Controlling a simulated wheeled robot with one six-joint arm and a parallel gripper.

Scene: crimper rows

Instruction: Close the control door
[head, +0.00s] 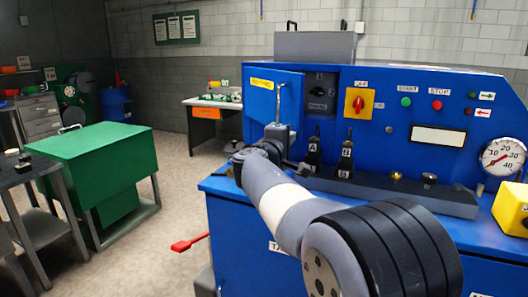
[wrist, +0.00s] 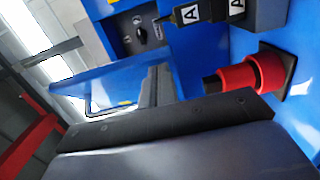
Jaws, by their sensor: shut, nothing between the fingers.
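The control door (head: 260,104) is a blue panel with a yellow label. It stands swung open to the left of a dark recess (head: 320,96) with black switches in the blue machine's front. My gripper (head: 280,130) is in front of the door's lower right part, its fingers shut and empty. In the wrist view the shut fingers (wrist: 158,86) point towards the blue door (wrist: 105,95), and the recess (wrist: 137,30) shows above them. I cannot tell whether the fingers touch the door.
A red part (wrist: 250,75) sticks out near my gripper in the wrist view. A green cabinet (head: 100,155) stands left; the floor between is mostly free.

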